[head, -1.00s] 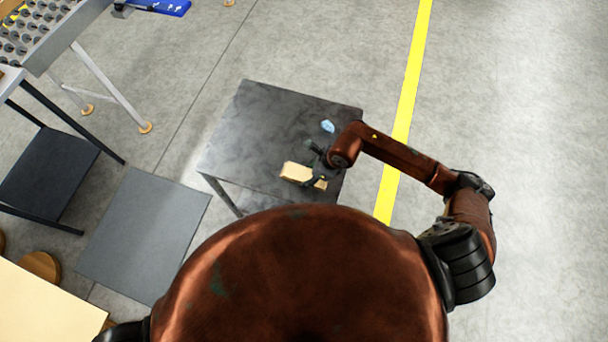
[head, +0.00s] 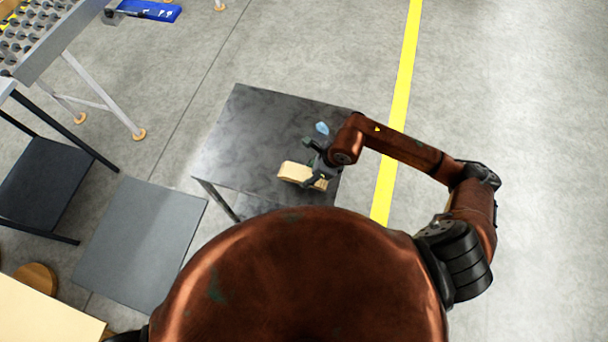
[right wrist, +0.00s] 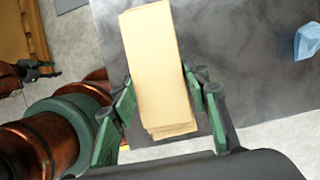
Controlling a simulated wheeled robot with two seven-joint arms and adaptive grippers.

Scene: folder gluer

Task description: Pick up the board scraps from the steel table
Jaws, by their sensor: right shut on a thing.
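The board scraps (head: 296,172) are a pale tan stack of flat strips at the near right part of the dark steel table (head: 245,135). My right gripper (head: 316,177) is shut on the stack, over its right part in the head view. In the right wrist view the stack (right wrist: 157,65) stands lengthwise between the green-padded fingers of the gripper (right wrist: 160,115). Its layers show slightly uneven at the near end. I cannot tell whether the stack is clear of the tabletop. My left gripper does not show in the head view.
A light blue crumpled piece (head: 322,128) lies on the table beyond the gripper; it also shows in the right wrist view (right wrist: 307,40). A grey mat (head: 140,240) lies on the floor to the left. A roller conveyor (head: 45,40) stands upper left. Floor right of the yellow line (head: 400,100) is clear.

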